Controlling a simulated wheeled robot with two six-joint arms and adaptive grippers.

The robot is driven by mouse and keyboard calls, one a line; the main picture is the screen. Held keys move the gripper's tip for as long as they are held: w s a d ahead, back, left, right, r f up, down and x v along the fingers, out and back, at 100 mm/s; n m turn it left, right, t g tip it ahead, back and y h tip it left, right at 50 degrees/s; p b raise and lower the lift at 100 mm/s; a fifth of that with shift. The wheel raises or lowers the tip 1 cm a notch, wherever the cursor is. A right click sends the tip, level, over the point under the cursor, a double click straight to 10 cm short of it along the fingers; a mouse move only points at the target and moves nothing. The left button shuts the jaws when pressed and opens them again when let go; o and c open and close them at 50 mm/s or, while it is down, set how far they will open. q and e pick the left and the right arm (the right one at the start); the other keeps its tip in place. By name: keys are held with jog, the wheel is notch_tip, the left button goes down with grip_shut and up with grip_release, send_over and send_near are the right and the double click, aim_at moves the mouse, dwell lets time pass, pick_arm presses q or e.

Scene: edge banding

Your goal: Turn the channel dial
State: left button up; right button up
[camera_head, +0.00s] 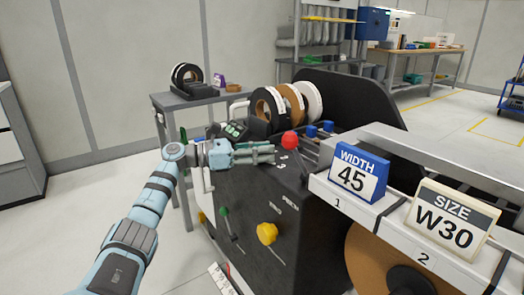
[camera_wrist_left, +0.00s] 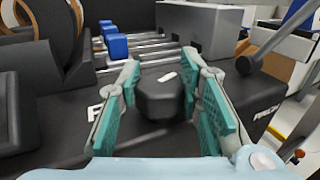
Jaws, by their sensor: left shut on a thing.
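The channel dial (camera_wrist_left: 160,98) is a dark, block-shaped knob with a white mark above it, on the black machine's top panel. My left gripper (camera_head: 271,154) reaches in from the left over the machine body (camera_head: 262,205). In the left wrist view its teal-padded fingers (camera_wrist_left: 168,88) stand on either side of the dial, shut on it. In the head view the dial is hidden or too small to make out. My right gripper is not in view.
A red-knobbed lever (camera_head: 290,141) stands just right of the fingers. Yellow (camera_head: 267,233) and green (camera_head: 224,212) knobs are on the front. Tape rolls (camera_head: 313,101) stand behind. A blue "WIDTH 45" sign (camera_head: 352,177) and a "SIZE W30" sign (camera_head: 450,222) are at the right.

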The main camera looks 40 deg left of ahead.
pick_arm(q)
jog(key=shift+f, duration=0.1)
jog(key=o, duration=1.1)
jog(key=v, duration=1.2)
jog(key=shift+a, duration=0.1)
